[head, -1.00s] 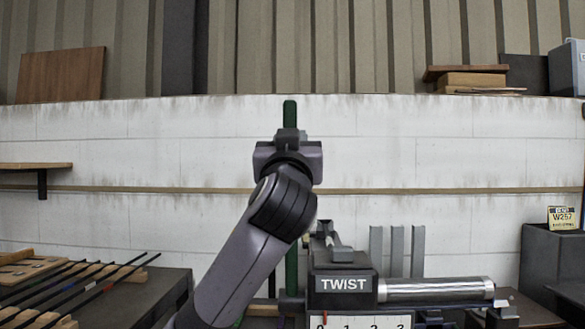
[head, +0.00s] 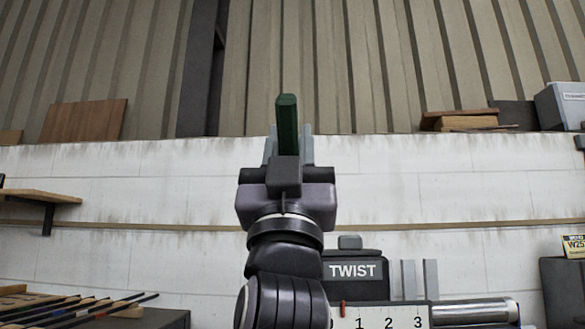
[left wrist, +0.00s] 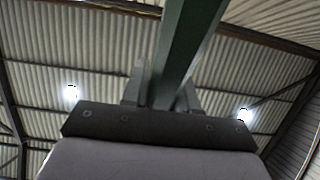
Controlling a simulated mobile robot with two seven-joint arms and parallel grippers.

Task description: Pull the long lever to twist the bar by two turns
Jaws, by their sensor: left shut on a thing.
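The long green lever (head: 287,112) stands upright in the middle of the head view, its top end rising above my left gripper (head: 288,150). The left gripper is shut on the lever near its upper part. In the left wrist view the lever (left wrist: 190,45) runs up and away from between the fingers (left wrist: 160,95). My arm hides the lower lever. The twist machine (head: 353,272), a dark box marked TWIST, stands behind and to the right. A silver bar (head: 470,311) extends right from it. A white scale (head: 385,316) with numbers and a small red pointer (head: 342,308) is below the label. My right gripper is not in view.
A bench with several thin rods (head: 75,310) is at lower left. A wooden shelf (head: 45,195) juts from the wall at left. A dark bin (head: 563,290) stands at the right. The space around the raised lever looks clear.

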